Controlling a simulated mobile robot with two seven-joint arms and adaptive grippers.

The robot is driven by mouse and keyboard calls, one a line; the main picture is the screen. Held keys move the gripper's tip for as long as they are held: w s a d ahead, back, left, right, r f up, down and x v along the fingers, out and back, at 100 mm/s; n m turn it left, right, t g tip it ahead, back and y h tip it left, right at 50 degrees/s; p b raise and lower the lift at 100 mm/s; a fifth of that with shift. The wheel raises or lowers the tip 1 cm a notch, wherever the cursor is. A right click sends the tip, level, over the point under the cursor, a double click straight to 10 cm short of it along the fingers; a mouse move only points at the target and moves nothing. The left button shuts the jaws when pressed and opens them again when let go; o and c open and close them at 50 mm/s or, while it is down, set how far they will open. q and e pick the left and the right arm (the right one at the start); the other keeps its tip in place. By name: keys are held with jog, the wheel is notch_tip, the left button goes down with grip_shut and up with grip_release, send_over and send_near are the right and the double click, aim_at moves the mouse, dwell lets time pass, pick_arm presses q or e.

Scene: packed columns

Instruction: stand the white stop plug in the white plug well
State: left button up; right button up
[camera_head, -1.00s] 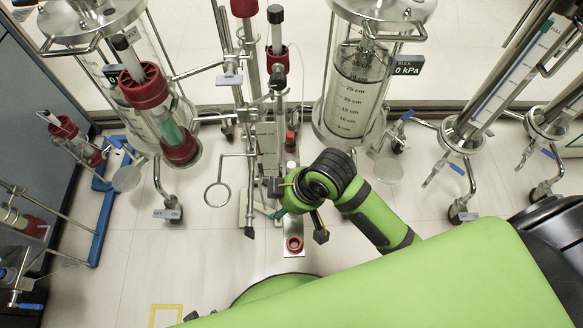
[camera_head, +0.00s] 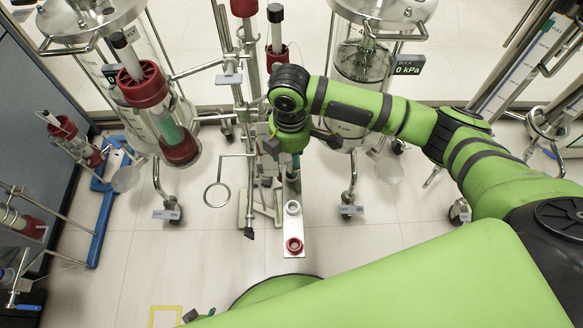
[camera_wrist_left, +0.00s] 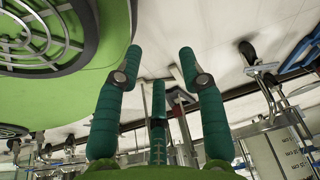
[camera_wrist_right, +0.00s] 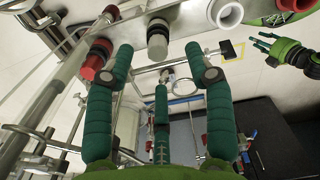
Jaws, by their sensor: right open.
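The white stop plug (camera_wrist_right: 157,38) shows in the right wrist view as a pale, capped stub, straight ahead between the fingertips of my right gripper (camera_wrist_right: 158,54). That gripper is open, and I cannot tell how far beyond the tips the plug is. In the head view my right gripper (camera_head: 287,165) points down and hides the plug. The white plug well (camera_head: 292,208) is an empty white ring on a metal plate; it also shows in the right wrist view (camera_wrist_right: 227,14). My left gripper (camera_wrist_left: 160,62) is open and empty, away from the plug.
A red well (camera_head: 294,246) sits on the same plate (camera_head: 305,230), nearer me. A red plug (camera_wrist_right: 94,62) stands left of the white one in the right wrist view. Rods and a glass column (camera_head: 355,90) crowd the back.

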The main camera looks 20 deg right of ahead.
notch_tip(320, 180, down, 4)
jog(key=shift+d+b, duration=0.15)
jog(key=shift+b, duration=0.15)
jog(key=shift+f, duration=0.3)
pick_arm(q)
jog(key=shift+w+f+t, duration=0.1)
jog(key=shift+w+t, duration=0.2)
jog(key=shift+w, duration=0.65)
pick_arm(e)
jog(key=c, duration=1)
jog(key=shift+c, duration=0.2)
